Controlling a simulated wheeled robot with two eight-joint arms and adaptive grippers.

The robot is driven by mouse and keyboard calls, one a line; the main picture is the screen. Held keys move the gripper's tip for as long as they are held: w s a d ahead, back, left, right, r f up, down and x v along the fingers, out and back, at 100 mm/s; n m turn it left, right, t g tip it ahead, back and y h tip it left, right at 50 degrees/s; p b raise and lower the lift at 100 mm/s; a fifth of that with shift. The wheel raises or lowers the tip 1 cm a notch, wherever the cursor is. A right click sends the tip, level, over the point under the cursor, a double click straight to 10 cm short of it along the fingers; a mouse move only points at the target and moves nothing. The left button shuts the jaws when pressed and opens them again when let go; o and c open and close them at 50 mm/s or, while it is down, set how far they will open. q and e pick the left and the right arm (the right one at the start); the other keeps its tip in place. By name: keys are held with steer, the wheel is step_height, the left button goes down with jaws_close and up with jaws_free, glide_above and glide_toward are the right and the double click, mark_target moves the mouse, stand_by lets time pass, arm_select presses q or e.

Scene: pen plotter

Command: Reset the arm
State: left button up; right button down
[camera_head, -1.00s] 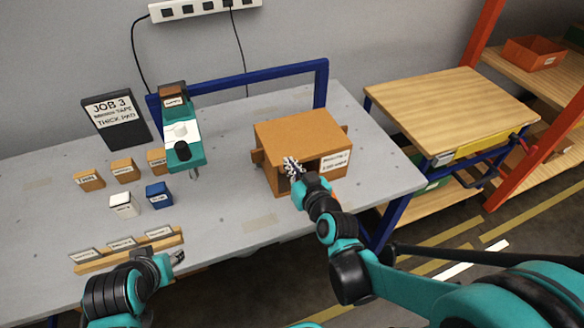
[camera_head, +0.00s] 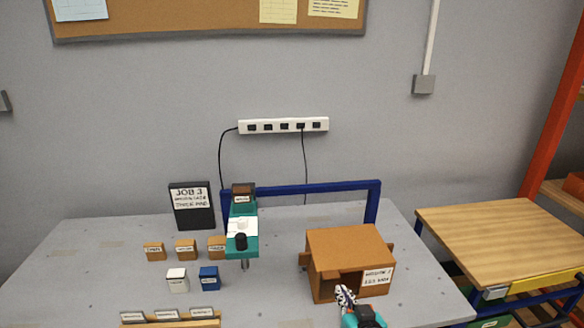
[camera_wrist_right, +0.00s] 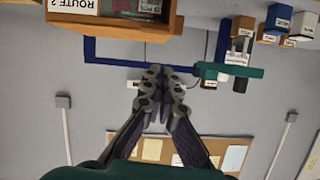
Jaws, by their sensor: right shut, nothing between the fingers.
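My right gripper (camera_head: 345,297) is at the bottom of the head view, in front of the brown wooden box (camera_head: 345,245) with a white label and an open front. Its fingers are together and empty. In the right wrist view the gripper (camera_wrist_right: 162,72) points toward the blue frame, with its fingertips together and the box (camera_wrist_right: 120,22) at the top edge. The box interior shows a small labelled item there. My left gripper is out of the head view. The teal and white plotter head (camera_head: 242,235) stands on the bench, left of the box.
The grey bench (camera_head: 100,265) holds wooden blocks (camera_head: 186,250), a white block (camera_head: 177,280), a blue block (camera_head: 208,278) and a card rack (camera_head: 170,320). A black job sign (camera_head: 192,206) stands behind them. A blue frame (camera_head: 310,188) crosses the back. A wooden-topped cart (camera_head: 500,240) stands to the right.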

steer(key=s+d+f+g+h, duration=0.1)
steer(key=s+d+f+g, duration=0.2)
steer(key=s+g, duration=0.4)
steer(key=s, duration=0.9)
steer(key=shift+f+h, duration=0.2)
steer(key=shift+h, duration=0.2)
